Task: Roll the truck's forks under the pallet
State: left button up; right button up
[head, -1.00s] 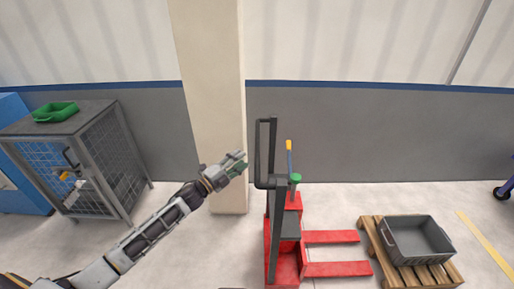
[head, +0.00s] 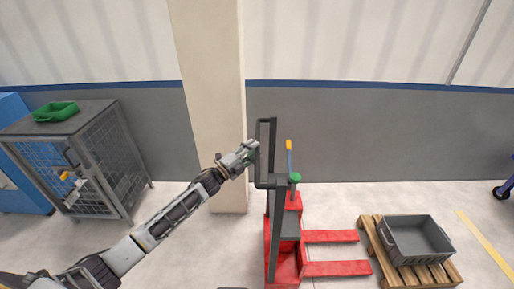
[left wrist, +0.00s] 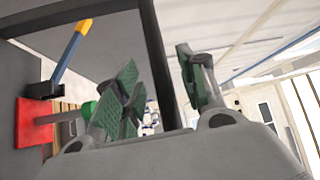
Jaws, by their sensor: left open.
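The red truck (head: 284,262) stands in the middle of the head view, with two red forks (head: 335,268) pointing right toward the pallet. Its dark upright handle frame (head: 258,152) rises on the left side. The wooden pallet (head: 393,273) lies right of the fork tips, with a gap between. My left gripper (head: 250,154) is open at the handle frame's left upright. In the left wrist view, the dark handle bar (left wrist: 159,70) appears between the green-padded fingers of the gripper (left wrist: 158,78); contact cannot be told. My right gripper is not in view.
A grey crate (head: 418,240) sits on the pallet. A wire-mesh cage (head: 100,165) with a green tray (head: 56,112) on top stands at the left. A pale column (head: 212,100) stands behind my gripper. The floor between forks and pallet is clear.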

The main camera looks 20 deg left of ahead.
pick_arm(q)
jog(key=shift+x, duration=1.3)
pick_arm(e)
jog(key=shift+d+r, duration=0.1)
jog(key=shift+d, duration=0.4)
pick_arm(q)
jog(key=shift+w, duration=0.1)
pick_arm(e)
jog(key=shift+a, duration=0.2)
pick_arm(q)
jog(key=shift+c, duration=1.6)
jog(key=c, duration=0.5)
grip_shut()
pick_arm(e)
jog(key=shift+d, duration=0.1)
